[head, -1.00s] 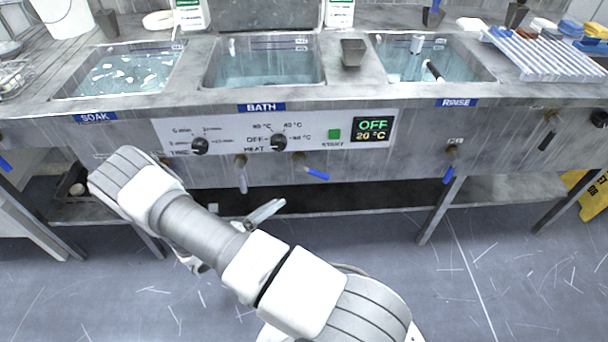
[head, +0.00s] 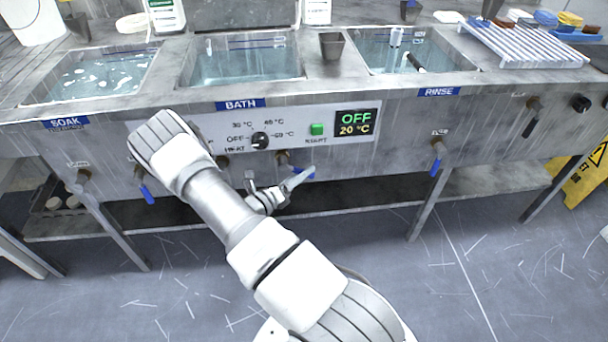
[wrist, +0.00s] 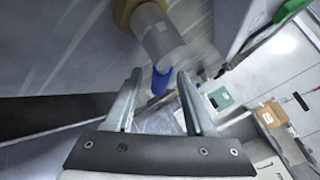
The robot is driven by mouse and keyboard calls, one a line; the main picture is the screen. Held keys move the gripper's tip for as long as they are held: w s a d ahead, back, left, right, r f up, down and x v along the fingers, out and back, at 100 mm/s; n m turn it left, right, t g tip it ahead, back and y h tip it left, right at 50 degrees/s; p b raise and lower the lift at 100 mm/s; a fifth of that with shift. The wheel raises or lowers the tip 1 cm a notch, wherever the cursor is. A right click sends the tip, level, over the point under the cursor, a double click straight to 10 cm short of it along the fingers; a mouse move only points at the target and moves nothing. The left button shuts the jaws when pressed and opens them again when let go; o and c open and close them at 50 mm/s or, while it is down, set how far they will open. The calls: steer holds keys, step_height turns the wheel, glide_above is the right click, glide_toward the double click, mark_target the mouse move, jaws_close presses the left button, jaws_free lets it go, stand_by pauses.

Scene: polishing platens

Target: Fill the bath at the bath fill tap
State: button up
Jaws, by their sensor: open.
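The bath (head: 245,66) is the middle basin in the head view, with bluish water below the dark lines on its back wall. Under its panel, a brass tap (head: 283,157) has a blue lever (head: 304,171) pointing right and slightly down. Its label is not readable. My gripper (head: 298,180) is just below and beside this lever, its jaws open. In the wrist view, a brass and grey tap body (wrist: 155,32) is above the open fingers (wrist: 160,92). Its blue handle end (wrist: 161,78) shows between the fingertips; I cannot tell whether they touch it.
The soak basin (head: 92,76) is left and the rinse basin (head: 412,52) right. The display (head: 355,123) reads OFF and 20 °C. Other blue-handled taps hang left (head: 147,193) and right (head: 437,165). Table legs (head: 425,205) and a low shelf (head: 370,205) stand below the front.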

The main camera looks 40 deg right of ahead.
steer(key=shift+w+d, duration=0.1)
steer(key=shift+d, duration=0.4)
jaws_close()
stand_by(1.2)
